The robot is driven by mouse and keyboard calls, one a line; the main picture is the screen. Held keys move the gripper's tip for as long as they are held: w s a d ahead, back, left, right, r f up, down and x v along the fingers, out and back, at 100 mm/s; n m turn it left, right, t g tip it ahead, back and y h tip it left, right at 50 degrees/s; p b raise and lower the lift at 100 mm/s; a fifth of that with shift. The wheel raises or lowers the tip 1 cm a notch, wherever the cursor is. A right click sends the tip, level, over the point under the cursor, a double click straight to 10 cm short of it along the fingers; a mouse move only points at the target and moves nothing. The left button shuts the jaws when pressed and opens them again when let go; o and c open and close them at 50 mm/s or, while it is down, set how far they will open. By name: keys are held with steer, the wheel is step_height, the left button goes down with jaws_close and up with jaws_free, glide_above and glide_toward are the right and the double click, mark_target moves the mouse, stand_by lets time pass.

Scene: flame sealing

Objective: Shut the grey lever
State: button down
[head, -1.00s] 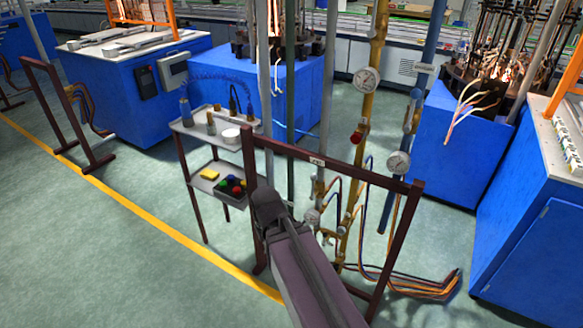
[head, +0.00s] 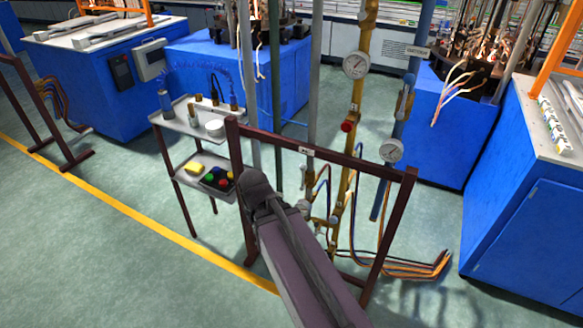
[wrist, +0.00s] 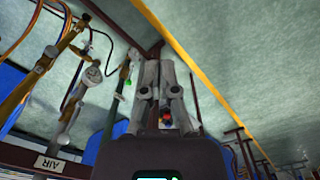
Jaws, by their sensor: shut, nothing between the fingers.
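My gripper (wrist: 160,62) shows in the wrist view with its two fingers together and nothing held between them. In the head view my arm hides it. A grey pipe (head: 314,85) stands behind the dark red frame. A small pale grey fitting (head: 303,177) sits low by this pipe and may be the grey lever; its exact position is too small to tell. In the wrist view, pipes and valves lie left of my fingers, and I cannot clearly pick out the lever there. I see no clear contact between the fingers and any pipe.
The dark red frame (head: 322,153) stands close to my arm. Behind it are a yellow pipe (head: 361,95) with a gauge (head: 356,65) and a blue pipe (head: 414,60). A trolley (head: 181,123) stands left. Hoses (head: 400,266) lie low at right. Open floor (head: 90,265) is at left.

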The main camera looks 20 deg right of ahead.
steer(key=w+d+f+h+b, duration=0.4)
steer(key=w+d+b, duration=0.1)
steer(key=w, duration=0.2)
steer(key=w+d+r+t+h+b, duration=0.1)
steer(key=w+d+r+h+b, duration=0.1)
steer(key=w+h+b, duration=0.3)
steer(key=w+d+r+m+t+h+b, duration=0.1)
steer(key=w+h+b, duration=0.5)
steer(key=w, duration=0.6)
steer(key=shift+w+d+r+t+h, duration=0.35)
steer(key=shift+w+d+t+h, duration=0.05)
steer(key=shift+d+t, duration=0.45)
steer(key=shift+d, duration=0.15)
steer(key=b, duration=0.3)
glide_above(303, 177)
steer(key=w+a, duration=0.1)
steer(key=a, duration=0.3)
steer(key=shift+w+d+f, duration=0.1)
steer(key=shift+d+f, duration=0.05)
steer(key=shift+f, duration=0.55)
steer(key=shift+w+d+f, duration=0.1)
steer(key=shift+f, duration=0.6)
